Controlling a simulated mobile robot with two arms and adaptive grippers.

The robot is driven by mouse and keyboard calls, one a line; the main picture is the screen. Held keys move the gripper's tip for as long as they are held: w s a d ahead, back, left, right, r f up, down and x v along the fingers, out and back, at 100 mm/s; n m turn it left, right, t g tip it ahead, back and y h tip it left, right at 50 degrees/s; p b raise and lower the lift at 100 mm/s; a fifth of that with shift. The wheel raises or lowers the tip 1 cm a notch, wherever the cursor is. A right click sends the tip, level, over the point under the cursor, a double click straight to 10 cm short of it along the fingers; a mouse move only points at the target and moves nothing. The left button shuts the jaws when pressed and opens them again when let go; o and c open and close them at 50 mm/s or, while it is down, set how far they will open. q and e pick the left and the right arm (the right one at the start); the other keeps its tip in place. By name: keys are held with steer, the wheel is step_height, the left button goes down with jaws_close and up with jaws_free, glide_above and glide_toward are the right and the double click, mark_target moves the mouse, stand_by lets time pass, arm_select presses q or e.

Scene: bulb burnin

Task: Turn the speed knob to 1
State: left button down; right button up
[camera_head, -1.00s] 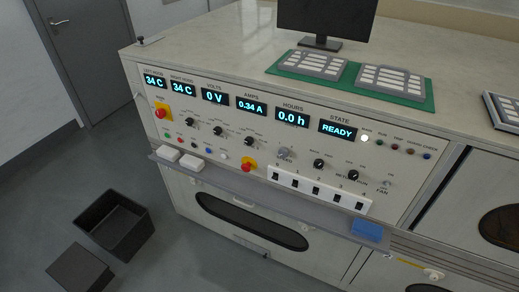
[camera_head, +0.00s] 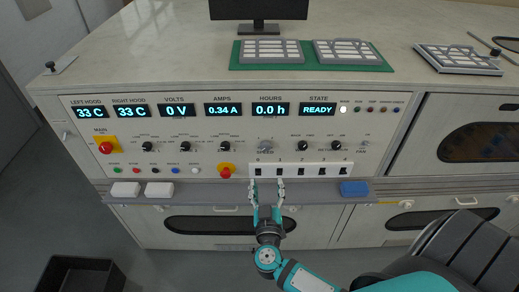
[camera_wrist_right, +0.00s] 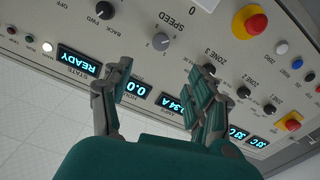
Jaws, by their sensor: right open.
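The speed knob (camera_head: 265,146) is a small grey knob above the word SPEED on the front panel. In the right wrist view the same knob (camera_wrist_right: 161,41) shows with small marks around it; I cannot tell surely which mark its pointer faces. My right gripper (camera_head: 265,187) is open and empty, its fingers pointing up at the panel, below the knob in the head view and in front of the white switch strip. In the wrist view the knob lies beyond the open fingertips (camera_wrist_right: 161,78), apart from them. My left gripper is not in view.
A white strip of several black switches (camera_head: 311,170) sits just below the knob. A red stop button (camera_head: 226,171) is to its left, and dark knobs (camera_head: 302,146) are to its right. A blue block (camera_head: 354,188) and white blocks (camera_head: 126,189) are on the narrow ledge.

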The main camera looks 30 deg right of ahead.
mark_target(265, 147)
steer(key=x, duration=1.5)
steer(key=shift+w, duration=0.3)
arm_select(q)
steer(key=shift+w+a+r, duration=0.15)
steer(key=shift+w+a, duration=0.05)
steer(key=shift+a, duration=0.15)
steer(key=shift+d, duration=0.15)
arm_select(e)
steer(key=shift+c, duration=1.2)
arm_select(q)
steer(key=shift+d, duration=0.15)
arm_select(e)
steer(key=c, duration=0.9)
